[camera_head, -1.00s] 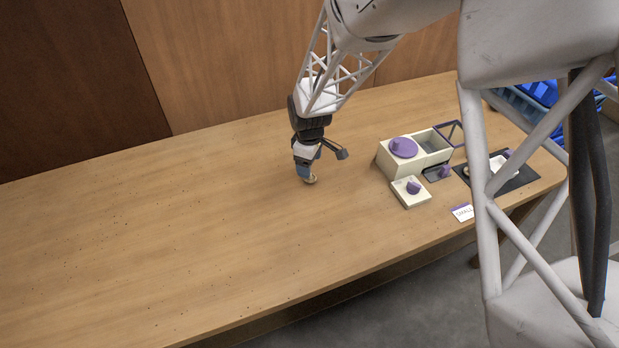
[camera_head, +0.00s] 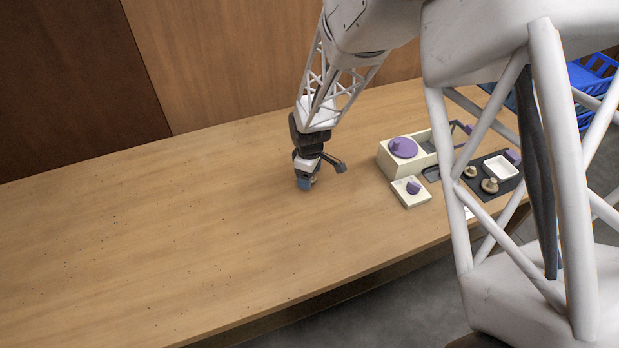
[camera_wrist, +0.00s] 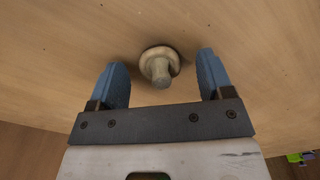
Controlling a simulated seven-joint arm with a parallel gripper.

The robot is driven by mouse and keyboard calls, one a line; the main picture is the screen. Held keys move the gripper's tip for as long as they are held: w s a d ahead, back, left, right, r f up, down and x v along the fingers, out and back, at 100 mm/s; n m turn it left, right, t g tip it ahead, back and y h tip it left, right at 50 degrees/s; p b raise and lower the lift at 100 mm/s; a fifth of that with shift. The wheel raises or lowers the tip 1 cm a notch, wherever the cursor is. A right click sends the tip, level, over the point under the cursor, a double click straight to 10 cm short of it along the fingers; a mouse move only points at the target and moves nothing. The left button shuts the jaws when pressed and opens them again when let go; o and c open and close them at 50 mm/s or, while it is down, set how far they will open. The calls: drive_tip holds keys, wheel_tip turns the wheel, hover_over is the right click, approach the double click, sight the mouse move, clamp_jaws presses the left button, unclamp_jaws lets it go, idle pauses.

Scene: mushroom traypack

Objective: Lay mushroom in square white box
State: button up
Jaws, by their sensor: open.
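A pale mushroom (camera_wrist: 160,66) stands on the wooden table between my fingers in the wrist view, its stem pointing toward the camera. My gripper (camera_wrist: 163,78) is open, with one blue finger on each side and a gap to the mushroom. In the head view, my gripper (camera_head: 307,184) is down near the table surface and hides this mushroom. The square white box (camera_head: 513,173) sits on a dark mat at the right, partly framed by my arm links. Two brownish mushrooms (camera_head: 490,185) (camera_head: 470,172) lie on the mat left of the box.
A cream two-part container with a purple knobbed lid (camera_head: 403,148) stands between my gripper and the mat. A small cream block (camera_head: 410,192) with a purple knob is in front of it. A blue crate (camera_head: 590,80) is at the far right. The table's left side is clear.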

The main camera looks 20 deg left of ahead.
idle(0.4)
drive_tip(key=c, duration=0.8)
drive_tip(key=shift+r, duration=0.15)
drive_tip(key=shift+r, duration=1.4)
drive_tip(key=shift+s+d+r, duration=0.15)
drive_tip(key=shift+s+r, duration=0.05)
drive_tip(key=shift+r, duration=0.05)
drive_tip(key=s+d, duration=0.3)
drive_tip(key=s, duration=0.1)
drive_tip(key=s+d+r, duration=0.1)
drive_tip(key=s+d, duration=0.2)
drive_tip(key=s, duration=0.1)
drive_tip(key=s+d, duration=0.3)
drive_tip(key=s, duration=0.1)
drive_tip(key=shift+s+d+r, duration=0.1)
drive_tip(key=shift+d+r, duration=0.1)
drive_tip(key=shift+d, duration=0.05)
